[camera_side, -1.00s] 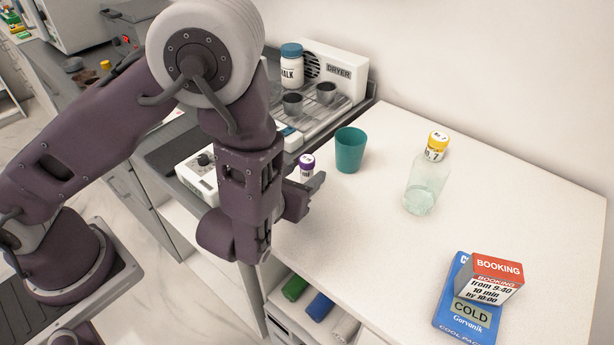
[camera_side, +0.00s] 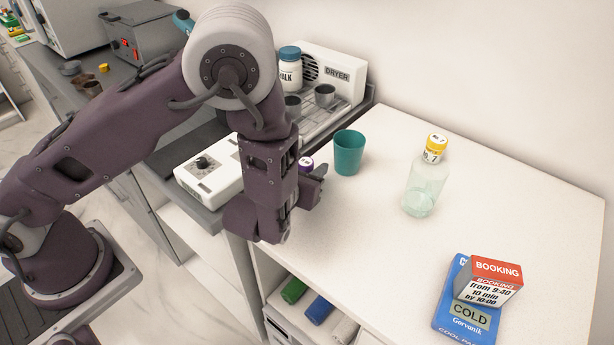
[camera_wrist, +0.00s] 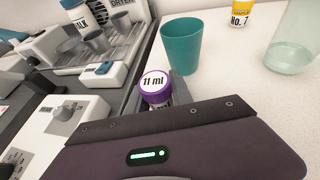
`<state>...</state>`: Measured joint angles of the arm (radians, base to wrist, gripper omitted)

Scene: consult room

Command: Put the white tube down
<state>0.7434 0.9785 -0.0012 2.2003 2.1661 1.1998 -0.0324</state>
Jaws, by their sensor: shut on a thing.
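The white tube (camera_wrist: 157,98) has a purple cap marked "11 ml" and stands about upright in my gripper (camera_wrist: 162,92). In the side view its purple cap (camera_side: 306,162) shows just behind my gripper (camera_side: 314,186), which hides the body. My gripper is shut on the tube, near the left edge of the white table (camera_side: 375,245). I cannot tell whether the tube's bottom touches the table.
A teal cup (camera_side: 349,153) stands close behind the tube. A yellow-capped bottle (camera_side: 425,185) stands further right, and a booking box (camera_side: 489,280) rests on a blue cold pack (camera_side: 455,318). A dryer unit (camera_side: 333,75) is at the back. The table's middle is clear.

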